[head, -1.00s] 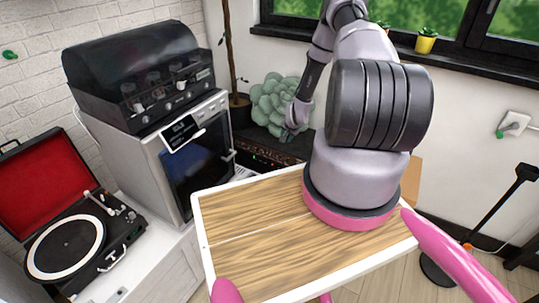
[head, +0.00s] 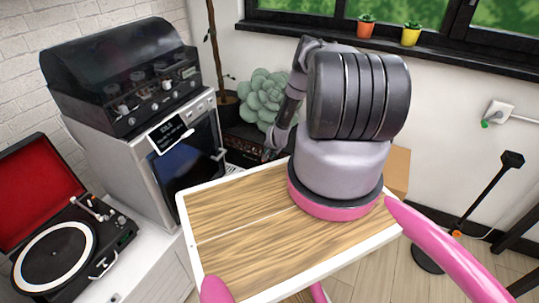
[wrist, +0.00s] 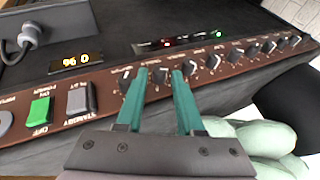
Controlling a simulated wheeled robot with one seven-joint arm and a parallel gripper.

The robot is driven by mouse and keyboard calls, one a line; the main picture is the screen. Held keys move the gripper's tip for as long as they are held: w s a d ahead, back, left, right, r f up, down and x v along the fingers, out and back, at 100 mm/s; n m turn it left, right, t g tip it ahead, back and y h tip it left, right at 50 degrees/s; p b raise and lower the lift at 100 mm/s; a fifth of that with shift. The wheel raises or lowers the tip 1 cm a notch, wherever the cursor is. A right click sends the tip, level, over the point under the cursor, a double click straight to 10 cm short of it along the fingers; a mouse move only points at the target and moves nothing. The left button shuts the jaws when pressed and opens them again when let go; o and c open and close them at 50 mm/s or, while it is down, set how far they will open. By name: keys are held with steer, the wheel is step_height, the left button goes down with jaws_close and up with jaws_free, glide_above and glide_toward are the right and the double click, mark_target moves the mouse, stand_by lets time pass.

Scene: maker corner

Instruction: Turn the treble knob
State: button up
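A dark amplifier with a brown front panel and a row of knobs fills the wrist view; its top (wrist: 100,20) is dark. In the head view the amplifier (head: 247,139) sits low behind my arm, mostly hidden. My gripper (wrist: 160,74) has two green fingers, apart, pointing at the panel. One knob (wrist: 160,76) shows between the fingertips, with room at both sides. Another knob (wrist: 126,81) is just left of the fingers, and several more run to the right. The knob labels are too small to read, so I cannot tell which is treble.
A green power switch (wrist: 40,108) and grey standby switch (wrist: 80,98) are left on the panel. A pale green plant (wrist: 262,140) sits close at the lower right. A lit display (wrist: 76,60) and a cable plug (wrist: 30,36) are behind the panel.

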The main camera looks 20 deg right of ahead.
steer(key=shift+w+f, duration=0.15)
steer(key=shift+f, duration=0.15)
jaws_close()
steer(key=shift+s+d+f+t+y, duration=0.15)
steer(key=shift+s+t+y, duration=0.1)
steer(key=shift+t+y, duration=0.25)
jaws_free()
